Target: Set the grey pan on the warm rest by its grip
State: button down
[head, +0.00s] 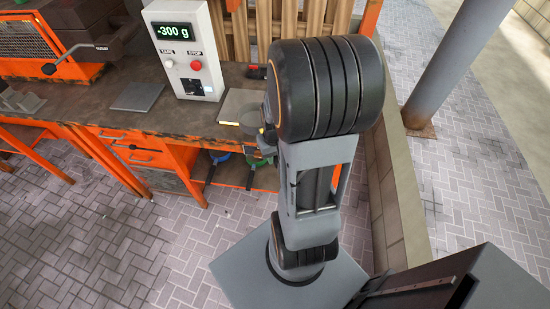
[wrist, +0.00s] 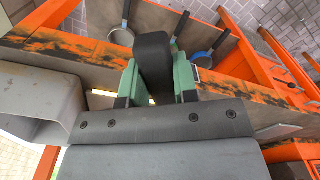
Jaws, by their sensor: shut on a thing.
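My gripper (wrist: 157,80) is shut on a dark grip (wrist: 153,50), held between its green finger pads. In the head view my arm covers most of the gripper. A grey pan (head: 250,121) shows partly there, at the bench's front edge beside my arm. The pan's body is not clear in the wrist view. A pale beige square plate (head: 236,102) lies on the bench just behind and left of the pan. A darker grey plate (head: 137,97) lies farther left. I cannot tell which plate is the warm rest, nor whether the pan touches the pale one.
A control box (head: 187,50) reading -300 g stands between the plates. An orange-framed machine (head: 50,40) is at the left. Pans with dark handles, one blue (wrist: 201,58), are below the bench top. The bench's front strip (head: 95,112) is clear.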

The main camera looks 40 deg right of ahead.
aim_at(259, 128)
jog(key=w+d, duration=0.1)
jog(key=w, duration=0.4)
jog(key=w+d, duration=0.2)
jog(key=w, duration=0.3)
jog(key=w+d+f, duration=0.1)
jog(key=w, duration=0.4)
jog(key=shift+d+b, duration=0.35)
jog(key=shift+b, duration=0.05)
jog(key=shift+f+b, duration=0.95)
jog(key=shift+f, duration=0.3)
jog(key=c, duration=0.8)
grip_release()
jog(key=shift+f, duration=0.1)
